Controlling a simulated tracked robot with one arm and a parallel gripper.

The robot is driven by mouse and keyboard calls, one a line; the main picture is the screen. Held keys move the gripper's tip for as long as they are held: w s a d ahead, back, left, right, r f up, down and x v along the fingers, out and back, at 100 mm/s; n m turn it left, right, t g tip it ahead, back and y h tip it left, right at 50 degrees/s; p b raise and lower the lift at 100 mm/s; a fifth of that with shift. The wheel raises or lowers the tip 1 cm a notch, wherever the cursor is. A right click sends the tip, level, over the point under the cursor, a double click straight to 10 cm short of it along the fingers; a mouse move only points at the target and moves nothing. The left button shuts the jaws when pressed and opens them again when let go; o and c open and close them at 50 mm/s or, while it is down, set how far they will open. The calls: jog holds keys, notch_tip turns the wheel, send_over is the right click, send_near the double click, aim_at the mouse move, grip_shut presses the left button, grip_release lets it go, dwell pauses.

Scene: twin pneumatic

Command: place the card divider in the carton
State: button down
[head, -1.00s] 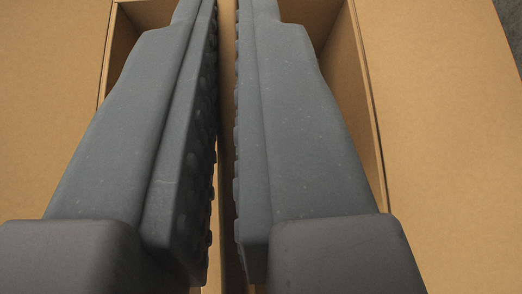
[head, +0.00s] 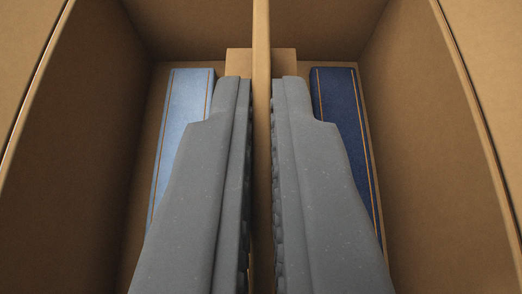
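The card divider (head: 261,30) is a thin upright brown card panel in the middle of the carton. The carton (head: 400,60) is an open brown box around it, and its walls show on both sides and at the back. My gripper (head: 262,85) points down into the carton, with one grey finger on each side of the divider. The fingers appear closed against its faces, with little or no gap at the tips. The divider's lower part is hidden between the fingers, so I cannot tell whether it touches the carton floor.
A light blue box (head: 185,95) lies on the carton floor left of the divider, and a dark blue box (head: 340,105) lies right of it. Both are partly hidden by my fingers.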

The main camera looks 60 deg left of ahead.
jog(key=shift+f+p, duration=0.35)
jog(key=shift+f, duration=0.2)
jog(key=c, duration=1.6)
grip_release()
jog(key=shift+r+b, duration=0.3)
jog(key=v, duration=1.2)
jog(key=shift+d+r+p, duration=0.1)
jog(key=shift+r+p, duration=0.15)
jog(key=shift+p, duration=0.05)
